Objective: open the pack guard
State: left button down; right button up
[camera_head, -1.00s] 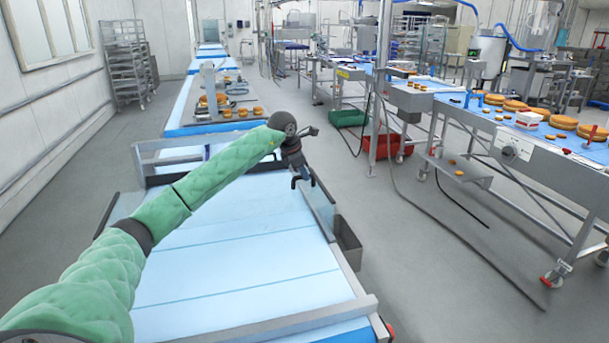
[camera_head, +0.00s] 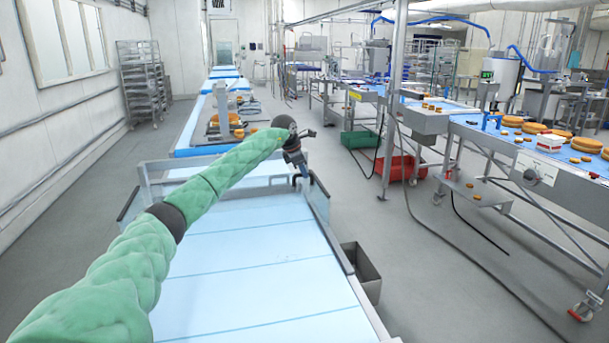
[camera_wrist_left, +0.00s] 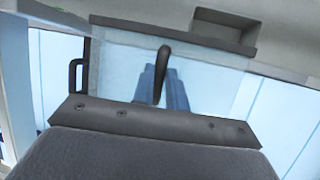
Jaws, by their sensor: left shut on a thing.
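My left gripper (camera_head: 301,180) is at the far end of this panel. In the left wrist view the clear panel (camera_wrist_left: 215,88) has dark edge strips, and a dark upright bar (camera_wrist_left: 161,76) stands in front of the gripper's fingers (camera_wrist_left: 177,98). The left gripper is shut on the guard, seemingly at this bar; the exact contact is hard to see. My right gripper is out of view.
The belt (camera_head: 245,270) is bare. A grey open box (camera_head: 362,272) hangs at its right side. A green crate (camera_head: 360,139) and a red crate (camera_head: 397,168) stand on the floor to the right, by a conveyor with round cakes (camera_head: 586,145). Grey floor lies between.

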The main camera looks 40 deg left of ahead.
pick_arm(q)
jog(key=shift+w+a, duration=0.2)
jog(key=shift+a, duration=0.05)
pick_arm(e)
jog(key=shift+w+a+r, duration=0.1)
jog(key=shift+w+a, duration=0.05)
pick_arm(q)
jog(key=c, duration=1.4)
grip_release()
